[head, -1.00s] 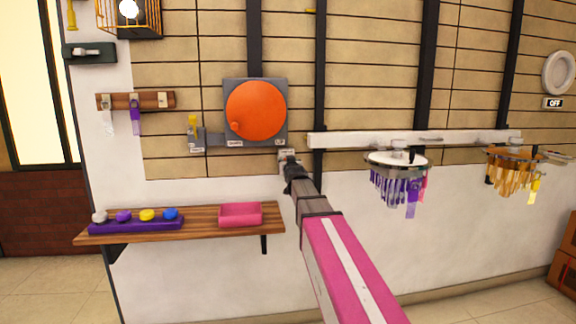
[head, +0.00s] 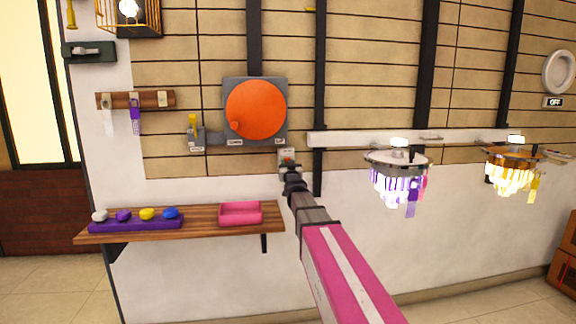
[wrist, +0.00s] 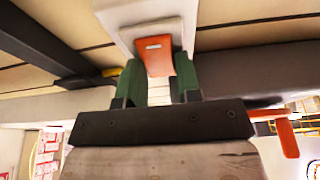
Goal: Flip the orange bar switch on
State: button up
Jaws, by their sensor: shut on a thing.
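The orange bar switch (wrist: 153,52) sits on a white wall plate (wrist: 115,20) in the wrist view. In the head view its plate (head: 287,153) is small, below the large orange disc, and an orange patch shows on it. My gripper (wrist: 158,72) has its green fingers on either side of the bar and is shut on it. In the head view my gripper (head: 291,172) is at the lower part of the plate and partly hides it. Two hanging chandeliers, one purple (head: 397,185) and one amber (head: 511,175), are lit.
The orange disc (head: 256,108) on its grey plate is just above the switch. A wooden shelf (head: 205,227) with a pink tray (head: 240,204) and a purple holder (head: 136,225) is lower left. A white rail (head: 365,138) runs right. A small sign (head: 553,103) reads OFF.

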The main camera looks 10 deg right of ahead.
dwell(0.3)
jog(key=o, duration=0.9)
jog(key=v, duration=1.1)
jog(key=shift+w+f, duration=0.1)
